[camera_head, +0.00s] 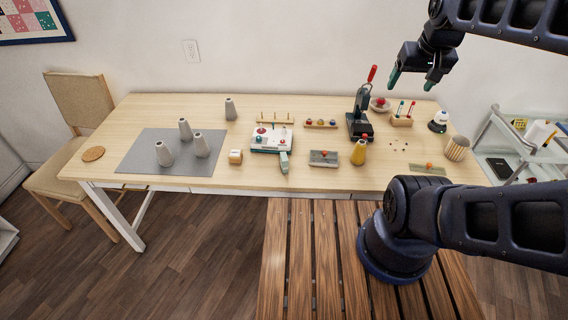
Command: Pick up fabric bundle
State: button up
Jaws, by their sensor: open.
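My gripper (412,82) is at the upper right, in the air above the back of the table, with its two teal-tipped fingers apart and nothing between them. No thing on the table is plainly a fabric bundle at this size. A beige, ribbed, roll-like thing (457,148) stands near the right end of the table. A grey, flat block (324,158) with a small red spot lies near the front edge. A thin greenish piece (427,169) with an orange spot lies at the front right. I cannot tell which is the bundle.
A tall dark press with a red handle (360,110) stands below and left of my gripper. Several grey cones stand on and near a grey mat (139,153). The left rear tabletop (165,110) is clear.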

jog(key=w+a+f+n+g, duration=0.1)
jog(key=w+a+f+n, duration=0.4)
jog(key=w, duration=0.3)
jog(key=n+g, duration=0.4)
jog(key=n, duration=1.2)
send_near(284, 156)
jog(key=shift+a+f, duration=0.15)
jog(key=shift+s+f, duration=0.1)
jog(key=shift+f, duration=5.2)
jog(key=c, duration=1)
jog(key=shift+r, duration=0.1)
jog(key=shift+c, duration=0.2)
